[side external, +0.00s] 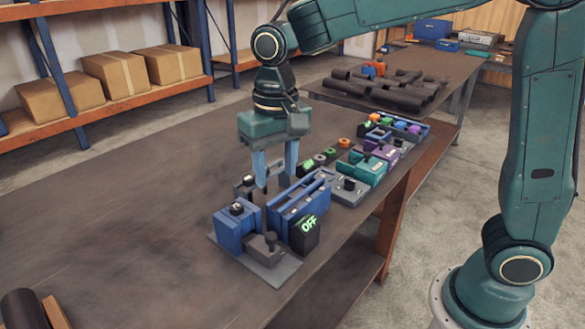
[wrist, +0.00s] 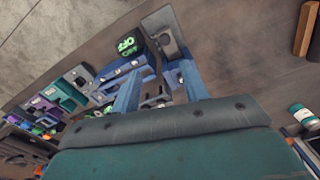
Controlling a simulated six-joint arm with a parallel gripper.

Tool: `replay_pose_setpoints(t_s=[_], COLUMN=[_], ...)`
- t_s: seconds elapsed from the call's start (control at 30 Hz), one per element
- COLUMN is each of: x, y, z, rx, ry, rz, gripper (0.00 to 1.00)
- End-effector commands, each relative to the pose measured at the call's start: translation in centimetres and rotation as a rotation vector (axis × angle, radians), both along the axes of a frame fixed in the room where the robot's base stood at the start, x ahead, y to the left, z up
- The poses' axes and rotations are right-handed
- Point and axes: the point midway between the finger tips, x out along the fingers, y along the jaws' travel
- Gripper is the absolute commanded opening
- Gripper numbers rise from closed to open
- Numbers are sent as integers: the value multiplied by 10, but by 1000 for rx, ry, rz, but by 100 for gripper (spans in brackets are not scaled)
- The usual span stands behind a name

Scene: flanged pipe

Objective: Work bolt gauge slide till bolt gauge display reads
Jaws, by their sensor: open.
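The bolt gauge display (side external: 307,226) is a black box with glowing green "OFF" at the near end of a blue device. It also shows in the wrist view (wrist: 127,45), reading "OFF". Beside it are a long blue railed body (side external: 297,200), a blue block (side external: 234,225) with a black knob, and a grey block (side external: 262,246) with a dark knob, on a grey base plate (side external: 277,277). I cannot tell which part is the slide. My gripper (side external: 275,180) points down with fingers apart, above the far side of this device. It is open and empty; its fingers also show in the wrist view (wrist: 158,80).
A teal device (side external: 362,168), a purple device (side external: 381,149) and several small coloured parts line the bench's right edge beyond the gauge. Dark pipes (side external: 400,88) lie on a far table. A dark cylinder (side external: 22,308) is at the near left. The bench's left is largely clear.

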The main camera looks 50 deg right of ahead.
Motion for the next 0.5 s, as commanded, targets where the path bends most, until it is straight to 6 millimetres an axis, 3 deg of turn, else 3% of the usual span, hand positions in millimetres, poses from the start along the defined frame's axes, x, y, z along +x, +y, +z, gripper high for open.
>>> replay_pose_setpoints(t_s=[0.2,0.5], x=[10,10], y=[11,11], z=[-10,-13], rx=[-8,-8], ry=[26,27], rz=[-14,-15], gripper=[45,45])
